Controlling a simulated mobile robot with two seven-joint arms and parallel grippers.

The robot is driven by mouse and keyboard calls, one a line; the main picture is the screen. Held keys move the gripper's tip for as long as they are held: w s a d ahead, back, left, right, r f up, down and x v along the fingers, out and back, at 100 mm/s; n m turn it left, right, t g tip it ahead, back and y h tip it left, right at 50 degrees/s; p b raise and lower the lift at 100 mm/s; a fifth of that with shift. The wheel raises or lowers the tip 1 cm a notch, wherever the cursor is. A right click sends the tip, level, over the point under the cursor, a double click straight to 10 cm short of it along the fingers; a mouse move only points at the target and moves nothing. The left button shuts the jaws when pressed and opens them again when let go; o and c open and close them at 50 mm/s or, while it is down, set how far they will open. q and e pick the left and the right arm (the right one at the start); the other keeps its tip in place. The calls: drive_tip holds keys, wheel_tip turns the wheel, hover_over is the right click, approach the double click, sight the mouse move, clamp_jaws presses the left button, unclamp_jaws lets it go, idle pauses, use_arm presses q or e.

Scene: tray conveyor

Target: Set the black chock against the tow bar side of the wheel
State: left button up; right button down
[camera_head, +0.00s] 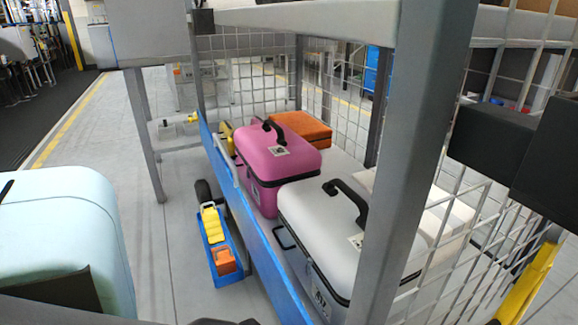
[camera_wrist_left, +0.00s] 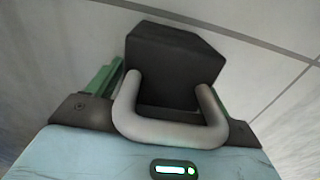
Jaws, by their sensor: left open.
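The cart's dark wheel (camera_head: 203,190) shows partly under the blue side rail (camera_head: 238,205). A blue holder (camera_head: 214,262) on the floor beside it carries a ridged yellow chock (camera_head: 212,226) and an orange chock (camera_head: 225,261). I cannot make out a black chock for certain in the head view. In the left wrist view a black block (camera_wrist_left: 175,65) stands behind a grey loop on a pale blue body; I cannot tell whether it is the chock. Green parts flank the block. My left gripper is open, its fingertips not clearly distinguishable. My right gripper is not recognisable in view.
The mesh-sided cart holds a pink case (camera_head: 290,150), a white case (camera_head: 318,215) and an orange case (camera_head: 300,127). A grey post (camera_head: 410,150) stands close in front. A large pale blue body (camera_head: 60,230) fills the lower left. Floor between it and the holder is clear.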

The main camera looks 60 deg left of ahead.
use_arm(q)
wheel_tip(320, 180, up, 12)
drive_tip(key=p, duration=0.7)
drive_tip(key=shift+f, duration=0.2)
drive_tip(key=shift+r, duration=0.25)
use_arm(e)
wheel_tip(320, 180, up, 7)
drive_tip(key=shift+w+t, duration=0.3)
